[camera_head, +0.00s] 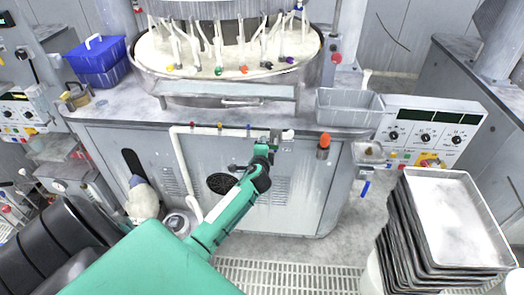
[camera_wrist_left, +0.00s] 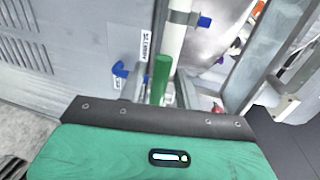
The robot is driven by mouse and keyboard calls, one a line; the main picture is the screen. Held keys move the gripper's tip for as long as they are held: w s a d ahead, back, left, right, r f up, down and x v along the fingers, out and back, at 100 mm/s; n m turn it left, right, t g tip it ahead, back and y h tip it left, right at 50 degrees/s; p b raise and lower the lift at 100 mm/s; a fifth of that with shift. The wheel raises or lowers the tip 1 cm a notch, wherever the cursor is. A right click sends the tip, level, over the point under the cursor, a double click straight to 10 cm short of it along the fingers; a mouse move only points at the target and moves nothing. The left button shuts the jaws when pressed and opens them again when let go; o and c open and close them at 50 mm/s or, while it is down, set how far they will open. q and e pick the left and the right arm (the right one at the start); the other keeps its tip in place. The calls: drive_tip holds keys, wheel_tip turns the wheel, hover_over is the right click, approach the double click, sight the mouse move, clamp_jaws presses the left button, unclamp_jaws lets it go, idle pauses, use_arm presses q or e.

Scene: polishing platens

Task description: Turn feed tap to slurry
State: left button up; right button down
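The feed tap is at the right end of the white pipe (camera_head: 180,150) on the machine's front, mostly hidden behind my left gripper (camera_head: 273,140) in the head view. In the left wrist view a green lever (camera_wrist_left: 160,78) stands in front of the white pipe (camera_wrist_left: 175,38), between grey parts at the gripper's mouth. A label (camera_wrist_left: 145,46) that seems to read SLURRY is to its left, above a blue fitting (camera_wrist_left: 120,69). Whether my left fingers are closed on the lever is not clear. My right gripper is out of view.
The large round slurry basin (camera_head: 225,65) is above the pipe. A grey tray (camera_head: 349,107) and a control panel (camera_head: 432,130) are to the right. A stack of metal trays (camera_head: 455,215) fills the lower right. A blue box (camera_head: 98,60) sits at the left.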

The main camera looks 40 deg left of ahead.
use_arm(q)
drive_tip(key=b+v, duration=0.2)
drive_tip(key=v, duration=1.1)
drive_tip(key=shift+s+d+b, duration=0.15)
drive_tip(key=shift+s+b, duration=0.15)
drive_tip(key=shift+s, duration=0.05)
